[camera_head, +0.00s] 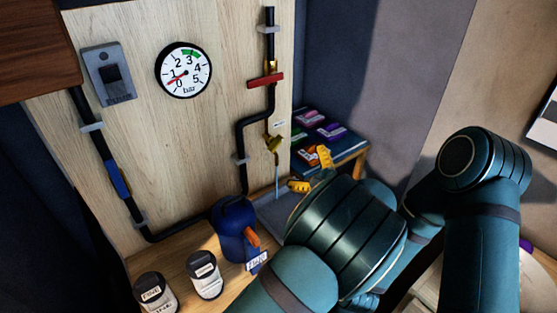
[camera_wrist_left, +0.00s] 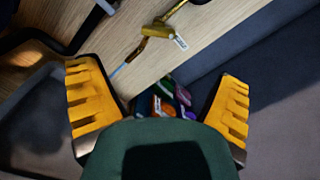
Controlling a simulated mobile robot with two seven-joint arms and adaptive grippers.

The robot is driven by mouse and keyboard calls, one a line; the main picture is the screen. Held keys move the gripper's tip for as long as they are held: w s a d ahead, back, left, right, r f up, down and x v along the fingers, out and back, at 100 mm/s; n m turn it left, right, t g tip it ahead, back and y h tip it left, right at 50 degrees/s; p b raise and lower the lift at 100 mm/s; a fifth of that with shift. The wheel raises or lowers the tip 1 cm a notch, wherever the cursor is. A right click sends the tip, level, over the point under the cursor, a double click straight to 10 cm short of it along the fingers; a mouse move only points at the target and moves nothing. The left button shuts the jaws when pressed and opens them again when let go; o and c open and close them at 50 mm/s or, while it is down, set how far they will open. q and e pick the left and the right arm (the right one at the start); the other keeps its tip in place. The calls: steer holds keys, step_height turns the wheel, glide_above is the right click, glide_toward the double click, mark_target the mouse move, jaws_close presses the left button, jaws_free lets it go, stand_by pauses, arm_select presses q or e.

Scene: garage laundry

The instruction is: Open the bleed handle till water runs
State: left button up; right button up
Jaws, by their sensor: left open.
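The brass bleed valve (camera_head: 273,143) sits at the lower end of the black pipe on the wooden panel, with a small white tag beside it. In the left wrist view the brass valve and its handle (camera_wrist_left: 160,29) show at the top. A thin pale-blue stream (camera_head: 277,180) runs down from the valve's outlet; it also shows in the left wrist view (camera_wrist_left: 119,69). My left gripper (camera_head: 312,171) is open and empty, its yellow fingers apart, below and to the right of the valve and not touching it. My right gripper is not in view.
A red handle (camera_head: 265,80) sits higher on the pipe. The gauge (camera_head: 183,70) needle points between 0 and 1. A grey tray (camera_head: 268,212) lies below the stream. A blue container (camera_head: 233,222), two white jars and a small table (camera_head: 350,148) with coloured packets stand nearby.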

mark_target(277, 145)
arm_select(q)
steer(key=b+x, duration=0.4)
steer(key=x, duration=0.9)
steer(key=shift+a+r, duration=0.1)
steer(key=shift+a, duration=0.05)
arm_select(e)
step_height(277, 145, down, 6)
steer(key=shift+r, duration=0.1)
arm_select(q)
steer(key=shift+s, duration=0.1)
steer(key=c, duration=1.2)
